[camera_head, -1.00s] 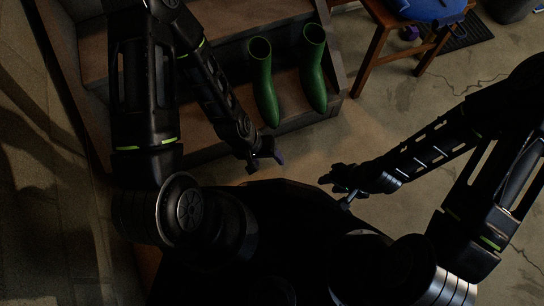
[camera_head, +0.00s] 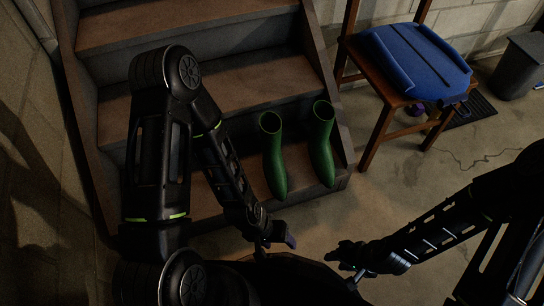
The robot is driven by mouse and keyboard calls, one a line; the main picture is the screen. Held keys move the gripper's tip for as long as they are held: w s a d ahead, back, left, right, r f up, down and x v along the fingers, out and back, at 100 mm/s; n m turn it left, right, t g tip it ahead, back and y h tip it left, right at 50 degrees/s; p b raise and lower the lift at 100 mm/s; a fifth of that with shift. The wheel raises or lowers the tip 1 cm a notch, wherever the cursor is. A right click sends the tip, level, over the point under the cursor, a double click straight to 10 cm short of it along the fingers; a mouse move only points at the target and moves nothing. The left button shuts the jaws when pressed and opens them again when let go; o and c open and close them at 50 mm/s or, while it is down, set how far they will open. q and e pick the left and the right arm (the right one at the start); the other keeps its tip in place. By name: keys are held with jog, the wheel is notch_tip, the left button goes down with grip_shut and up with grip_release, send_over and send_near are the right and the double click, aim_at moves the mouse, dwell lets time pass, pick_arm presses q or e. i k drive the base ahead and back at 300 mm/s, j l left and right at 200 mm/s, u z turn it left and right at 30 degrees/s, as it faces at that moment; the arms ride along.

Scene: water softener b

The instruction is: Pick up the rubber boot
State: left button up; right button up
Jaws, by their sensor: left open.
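Two green rubber boots stand upright, side by side, on the lowest wooden step. The left boot (camera_head: 274,156) is nearer my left arm, and the right boot (camera_head: 321,146) is close to the stair's right side panel. Their toes point toward me. My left gripper (camera_head: 276,247) is open, in front of and below the left boot, apart from it. Its fingers are small and dark. My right gripper (camera_head: 342,262) is in front of the steps, lower right of the boots and touching neither; its jaw gap is too dark to make out.
The wooden stairs (camera_head: 255,82) rise at the back left. A wooden chair (camera_head: 382,120) with a blue container lid (camera_head: 420,60) on it stands right of the stairs. A grey bin (camera_head: 520,66) and a dark mat (camera_head: 474,112) are further right. Concrete floor (camera_head: 400,190) between is clear.

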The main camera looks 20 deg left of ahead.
aim_at(270, 124)
jog(key=k+l, duration=0.15)
jog(key=l, duration=0.25)
jog(key=k+l, duration=0.15)
jog(key=l, duration=0.2)
jog(key=k+l, duration=0.15)
jog(key=l, duration=0.25)
